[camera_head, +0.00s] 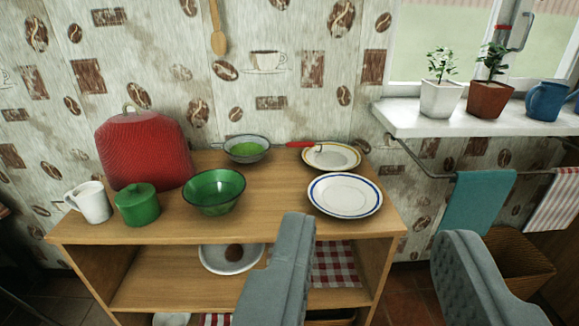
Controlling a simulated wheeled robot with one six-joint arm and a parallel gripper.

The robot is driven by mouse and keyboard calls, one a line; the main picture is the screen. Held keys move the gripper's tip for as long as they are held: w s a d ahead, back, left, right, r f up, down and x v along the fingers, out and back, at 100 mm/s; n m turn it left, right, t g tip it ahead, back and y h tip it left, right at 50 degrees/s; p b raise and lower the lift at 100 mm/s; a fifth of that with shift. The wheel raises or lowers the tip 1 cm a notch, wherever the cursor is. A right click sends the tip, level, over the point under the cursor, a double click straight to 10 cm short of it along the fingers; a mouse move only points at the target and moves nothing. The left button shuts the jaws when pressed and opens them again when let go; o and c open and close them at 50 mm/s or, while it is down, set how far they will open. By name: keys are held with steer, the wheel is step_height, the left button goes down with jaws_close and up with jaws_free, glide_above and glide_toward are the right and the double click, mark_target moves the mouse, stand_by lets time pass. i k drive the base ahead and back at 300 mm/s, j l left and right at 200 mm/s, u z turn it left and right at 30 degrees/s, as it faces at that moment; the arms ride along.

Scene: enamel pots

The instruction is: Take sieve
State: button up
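The sieve (247,155) has a round metal rim, a green inside and a red handle (298,144) pointing right. It rests on the wooden shelf top near the wall, behind a green glass bowl (213,197). The end of its handle lies close to or over the rim of a yellow-rimmed plate (331,149); I cannot tell if they touch. My gripper (372,235) is open and empty, its two grey fingers wide apart in the foreground. It is in front of the shelf, nearer to me than the sieve.
The wooden shelf (290,217) also carries a blue-rimmed plate (345,195), a green lidded pot (138,205), a white mug (90,202) and a red quilted cover (143,150). A white windowsill (440,122) with potted plants and a towel rail (420,163) jut out at right.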

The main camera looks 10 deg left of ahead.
mark_target(246, 148)
steer(key=i+j, duration=0.2)
steer(key=i, duration=0.25)
steer(key=i+j, duration=0.2)
steer(key=i, duration=0.2)
steer(key=i+j, duration=0.2)
steer(key=i, duration=0.25)
steer(key=u, duration=0.05)
